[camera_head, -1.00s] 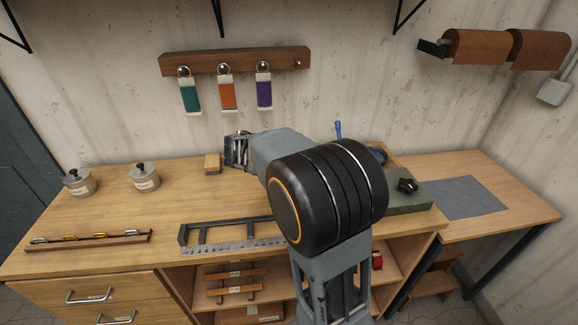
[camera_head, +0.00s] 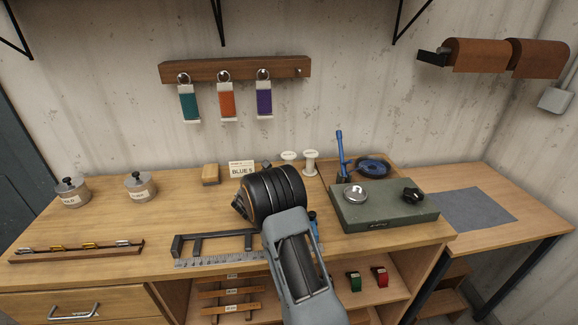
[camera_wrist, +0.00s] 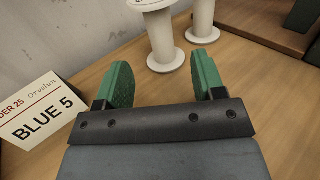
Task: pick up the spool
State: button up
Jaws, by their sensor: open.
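Two pale, empty-looking spools stand upright at the back of the workbench. In the head view, the left spool (camera_head: 289,156) is partly hidden behind my arm and the right spool (camera_head: 310,161) shows more fully. In the wrist view, one spool (camera_wrist: 161,42) stands just beyond and between my green fingertips, and the other spool (camera_wrist: 204,18) is just past the right finger. My gripper (camera_wrist: 161,66) is open and empty, with bare bench between its fingers. In the head view my arm hides it.
A card reading "BLUE 5" (camera_head: 242,169) stands left of my gripper; it also shows in the wrist view (camera_wrist: 40,112). A green case (camera_head: 385,212) with a metal bowl (camera_head: 355,193) sits to the right. A dark rack and ruler (camera_head: 215,242) lie at the bench front.

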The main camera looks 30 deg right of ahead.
jog(key=shift+p+x, duration=0.5)
jog(key=shift+x, duration=3.2)
jog(key=shift+c, duration=0.2)
jog(key=c, duration=1)
jog(key=shift+r, duration=0.1)
